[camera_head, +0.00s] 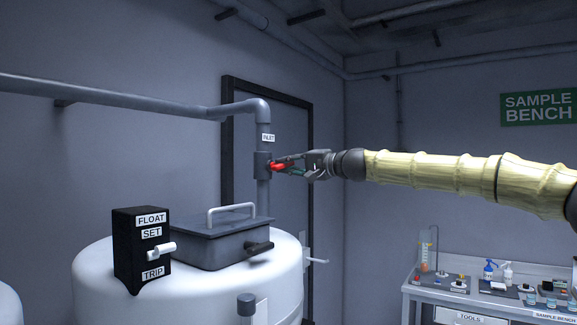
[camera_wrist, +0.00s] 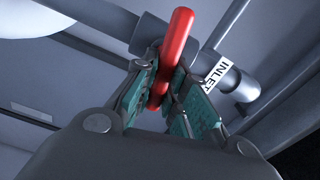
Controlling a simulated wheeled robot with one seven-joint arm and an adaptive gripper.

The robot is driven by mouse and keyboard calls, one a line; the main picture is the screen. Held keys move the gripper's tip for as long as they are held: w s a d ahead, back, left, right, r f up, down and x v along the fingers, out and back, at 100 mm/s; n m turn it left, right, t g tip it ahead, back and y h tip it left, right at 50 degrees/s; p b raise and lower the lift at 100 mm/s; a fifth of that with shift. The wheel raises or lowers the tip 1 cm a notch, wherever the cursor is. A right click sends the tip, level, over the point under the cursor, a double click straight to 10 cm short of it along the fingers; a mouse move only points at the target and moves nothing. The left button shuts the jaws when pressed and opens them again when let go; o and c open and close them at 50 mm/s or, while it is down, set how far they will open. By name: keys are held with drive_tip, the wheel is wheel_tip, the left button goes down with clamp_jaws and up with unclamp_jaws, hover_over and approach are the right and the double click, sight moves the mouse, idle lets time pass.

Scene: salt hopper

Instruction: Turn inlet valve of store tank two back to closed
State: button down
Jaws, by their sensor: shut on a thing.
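The inlet valve's red handle (camera_head: 277,167) sits on a grey valve body (camera_head: 262,165) in the vertical pipe above the white tank (camera_head: 200,300). The INLET label (camera_head: 268,137) is just above it. My gripper (camera_head: 287,167) reaches in from the right and is shut on the red handle. In the wrist view, the red handle (camera_wrist: 176,55) stands between the green-padded fingers of my gripper (camera_wrist: 170,95), its upper end sticking out past them. The INLET label (camera_wrist: 222,72) shows beside it on the pipe. Part of the valve body is hidden behind the fingers.
On the tank top stand a grey hatch box with a light handle (camera_head: 228,230) and a black FLOAT SET TRIP box (camera_head: 142,250) with a white lever. A door (camera_head: 290,130) is behind the pipe. A sample bench (camera_head: 490,275) with bottles stands at the lower right.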

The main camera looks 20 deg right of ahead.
drive_tip(key=shift+a+f+m, duration=0.15)
drive_tip(key=shift+f+m, duration=0.2)
drive_tip(key=shift+m, duration=0.25)
drive_tip(key=c, duration=1.7)
unclamp_jaws()
drive_tip(key=shift+o, duration=1.3)
drive_tip(key=shift+w+a, duration=0.2)
drive_tip(key=shift+s+d+r, duration=0.2)
drive_tip(key=shift+s+d, duration=0.15)
drive_tip(key=shift+d, duration=0.1)
drive_tip(key=v, duration=1.1)
drive_tip(key=shift+s+d+f, duration=0.1)
